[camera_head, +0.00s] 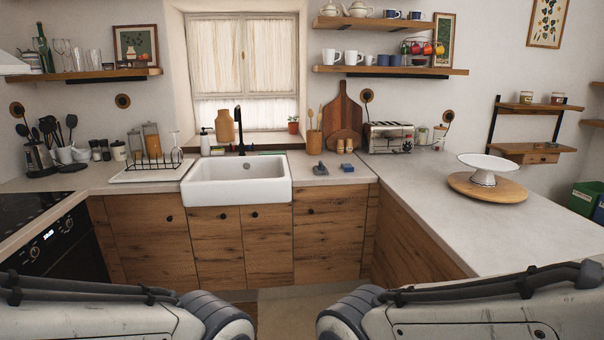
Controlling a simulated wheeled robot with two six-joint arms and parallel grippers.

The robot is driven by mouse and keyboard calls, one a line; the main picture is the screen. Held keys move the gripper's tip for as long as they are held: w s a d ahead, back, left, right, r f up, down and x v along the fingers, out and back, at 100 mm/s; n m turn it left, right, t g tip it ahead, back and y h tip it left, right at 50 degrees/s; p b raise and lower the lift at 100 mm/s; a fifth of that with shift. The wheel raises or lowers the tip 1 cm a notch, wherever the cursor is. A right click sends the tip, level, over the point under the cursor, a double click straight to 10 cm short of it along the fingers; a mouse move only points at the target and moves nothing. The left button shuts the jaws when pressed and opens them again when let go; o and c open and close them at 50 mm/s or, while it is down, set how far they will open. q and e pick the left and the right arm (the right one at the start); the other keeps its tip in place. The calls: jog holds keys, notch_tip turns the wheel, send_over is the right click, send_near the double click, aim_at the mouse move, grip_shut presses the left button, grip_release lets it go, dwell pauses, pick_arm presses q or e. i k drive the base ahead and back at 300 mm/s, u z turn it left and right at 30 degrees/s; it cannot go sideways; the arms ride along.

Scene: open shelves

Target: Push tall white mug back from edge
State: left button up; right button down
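Two white mugs stand side by side on the lower wooden shelf right of the window: a left one (332,57) and a right one (353,57). Both look upright and close together. They are small in view, so I cannot tell for certain which is the tall one or how near the front edge each stands. The lower shelf (450,72) is a thin wooden board on the wall. Only links of my two arms show at the bottom of the head view. Neither gripper is in view.
Below are a toaster (388,137) and cutting boards (342,115).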

aim_at(328, 54)
jog(key=z, duration=0.15)
jog(key=i, duration=1.75)
jog(key=z, duration=0.2)
jog(key=i, duration=2)
jog(key=u, duration=0.05)
